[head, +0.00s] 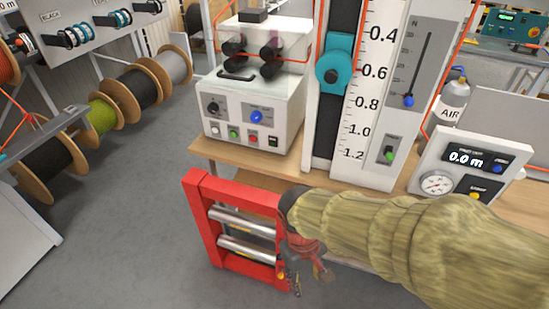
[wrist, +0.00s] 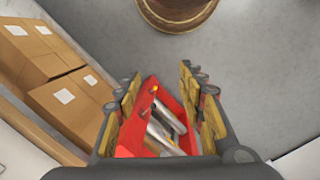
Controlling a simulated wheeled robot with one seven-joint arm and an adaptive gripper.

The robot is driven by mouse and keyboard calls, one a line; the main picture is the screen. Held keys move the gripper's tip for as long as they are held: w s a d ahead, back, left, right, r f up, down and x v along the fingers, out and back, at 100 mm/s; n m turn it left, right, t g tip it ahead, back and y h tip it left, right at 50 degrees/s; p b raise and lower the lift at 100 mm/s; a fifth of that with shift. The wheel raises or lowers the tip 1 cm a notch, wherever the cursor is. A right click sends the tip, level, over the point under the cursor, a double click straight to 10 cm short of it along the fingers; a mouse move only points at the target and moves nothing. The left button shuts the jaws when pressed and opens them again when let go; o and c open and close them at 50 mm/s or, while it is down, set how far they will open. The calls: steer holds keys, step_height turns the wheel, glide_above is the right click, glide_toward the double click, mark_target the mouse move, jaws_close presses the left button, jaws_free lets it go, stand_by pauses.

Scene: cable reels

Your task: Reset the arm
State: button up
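My arm in a khaki sleeve (head: 400,240) reaches in from the right in the head view. In the wrist view my gripper (wrist: 160,77) has its two padded fingers apart, with no object clearly clasped between them. A red frame with shiny metal rollers (head: 205,225) stands in front of the bench, just left of the arm's end. Part of this red frame (wrist: 135,130) shows between and below the fingers in the wrist view. I cannot tell whether the gripper touches it. The arm hides part of the frame's right side in the head view.
A wooden bench (head: 235,160) carries a white control box (head: 255,110), a tall measuring scale (head: 365,90) and a length display (head: 460,165). Cable reels (head: 140,90) line the left. Cardboard boxes (wrist: 70,100) lie left in the wrist view. Grey floor (head: 130,230) is open left of the frame.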

steer(key=s+d+r+m+t, duration=0.1)
steer(key=d+r+m+t, duration=0.2)
steer(key=d+r, duration=0.2)
steer(key=d+r+m+t+y, duration=0.1)
steer(key=d+r+m+t, duration=0.1)
steer(key=d+r, duration=0.4)
step_height(320, 180, up, 5)
steer(key=shift+s+d+m+t, duration=0.15)
steer(key=shift+s+m+t, duration=0.25)
steer(key=shift+t, duration=0.2)
